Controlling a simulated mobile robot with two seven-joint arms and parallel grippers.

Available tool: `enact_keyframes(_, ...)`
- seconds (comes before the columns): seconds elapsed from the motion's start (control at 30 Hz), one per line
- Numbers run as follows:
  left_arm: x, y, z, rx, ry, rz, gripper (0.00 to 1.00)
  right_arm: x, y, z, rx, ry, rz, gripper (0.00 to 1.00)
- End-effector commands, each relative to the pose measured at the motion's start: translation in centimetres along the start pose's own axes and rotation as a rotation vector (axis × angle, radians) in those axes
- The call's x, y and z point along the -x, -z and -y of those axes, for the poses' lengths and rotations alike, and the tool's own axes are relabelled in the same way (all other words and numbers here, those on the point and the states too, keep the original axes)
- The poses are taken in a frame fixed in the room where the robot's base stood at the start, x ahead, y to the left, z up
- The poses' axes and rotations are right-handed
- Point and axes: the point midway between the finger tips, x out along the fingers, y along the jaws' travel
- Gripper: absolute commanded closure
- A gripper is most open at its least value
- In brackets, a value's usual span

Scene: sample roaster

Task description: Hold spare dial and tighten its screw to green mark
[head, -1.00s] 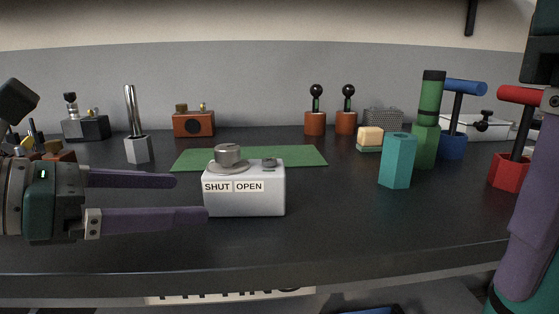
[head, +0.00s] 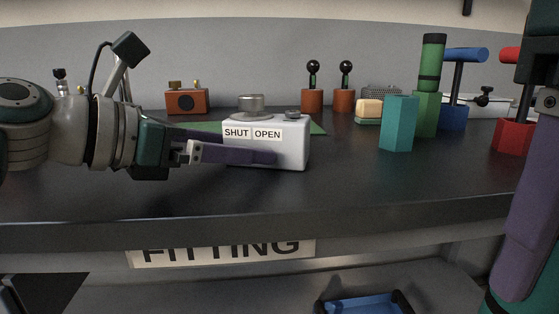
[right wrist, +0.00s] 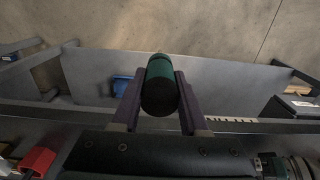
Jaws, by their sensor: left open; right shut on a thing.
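A white box (head: 293,152) labelled SHUT and OPEN stands on the dark bench, with a round grey dial (head: 251,104) on top. A smaller grey knob or screw (head: 292,114) sits at its top right; no green mark can be made out. My left gripper (head: 262,152) is open at the box. My right gripper (right wrist: 158,100) is shut on a green-and-black cylindrical handle (right wrist: 160,82), seen end-on in the right wrist view. Part of a right gripper finger shows at the head view's right edge.
A teal hexagonal block (head: 399,123), a green tool in a green holder (head: 427,113) and blue (head: 463,56) and red (head: 513,136) T-handled tools stand to the right. The bench front is clear.

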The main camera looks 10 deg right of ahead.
Motion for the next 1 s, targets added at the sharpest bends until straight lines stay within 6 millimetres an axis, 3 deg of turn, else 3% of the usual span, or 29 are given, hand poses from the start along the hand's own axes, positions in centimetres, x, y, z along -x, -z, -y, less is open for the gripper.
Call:
enact_keyframes(0.23, -0.07, 0.07, 0.03, 0.0, 0.001, -0.001, 0.0, 0.0, 0.01, 0.01, 0.0, 0.0, 0.0, 1.0)
enact_keyframes(1.0, -0.04, 0.03, 0.02, 0.0, 0.0, 0.0, 0.87, 0.01, 0.01, 0.0, 0.0, 0.0, 0.0, 1.0)
